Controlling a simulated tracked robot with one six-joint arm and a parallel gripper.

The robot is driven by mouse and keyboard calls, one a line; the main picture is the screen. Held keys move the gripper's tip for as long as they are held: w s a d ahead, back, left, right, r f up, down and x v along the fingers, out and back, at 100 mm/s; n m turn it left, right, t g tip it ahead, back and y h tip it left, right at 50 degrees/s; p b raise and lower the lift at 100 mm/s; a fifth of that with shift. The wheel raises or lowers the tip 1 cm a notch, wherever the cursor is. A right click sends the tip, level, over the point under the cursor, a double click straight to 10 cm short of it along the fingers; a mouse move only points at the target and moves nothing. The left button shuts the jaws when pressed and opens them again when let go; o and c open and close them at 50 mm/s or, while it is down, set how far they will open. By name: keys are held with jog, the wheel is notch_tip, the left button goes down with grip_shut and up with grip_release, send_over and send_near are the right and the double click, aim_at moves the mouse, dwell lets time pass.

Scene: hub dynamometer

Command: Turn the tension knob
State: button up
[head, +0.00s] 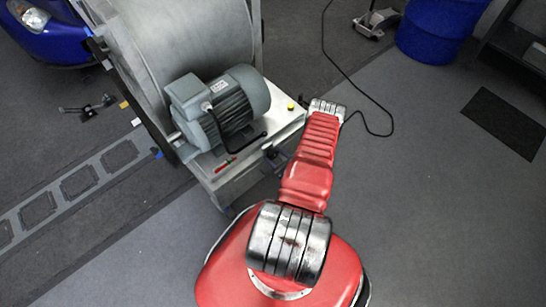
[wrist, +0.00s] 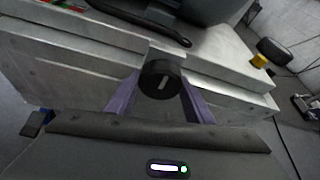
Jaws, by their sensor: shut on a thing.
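The tension knob (wrist: 160,80) is a round black knob with a short white mark, on the side of the pale metal machine base. In the wrist view it sits between the two purple fingers of my gripper (wrist: 160,92), which are shut on it from left and right. The white mark stands close to upright, tilted slightly right. In the head view my gripper (head: 272,155) is a dark shape at the machine base's right side, partly hidden by my red arm. The knob cannot be made out there.
A grey-green motor (head: 228,103) stands on the machine base (head: 270,135) beside a large metal drum (head: 185,45). A yellow button (wrist: 259,61) is on the base, right of the knob. A black cable (head: 340,65) lies on the floor. A blue barrel (head: 440,28) stands back right.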

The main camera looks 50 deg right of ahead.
jog(key=shift+a, duration=0.3)
jog(key=shift+c, duration=0.3)
jog(key=shift+d, duration=0.15)
jog(key=shift+f, duration=0.1)
jog(key=shift+n, duration=0.3)
jog(key=n+h, duration=0.3)
jog(key=n, duration=0.1)
jog(key=n+h, duration=0.2)
jog(key=n, duration=0.1)
jog(key=shift+n+t, duration=0.4)
jog(key=shift+n+t+h, duration=0.4)
jog(key=shift+n+h, duration=0.2)
jog(key=shift+n, duration=1.1)
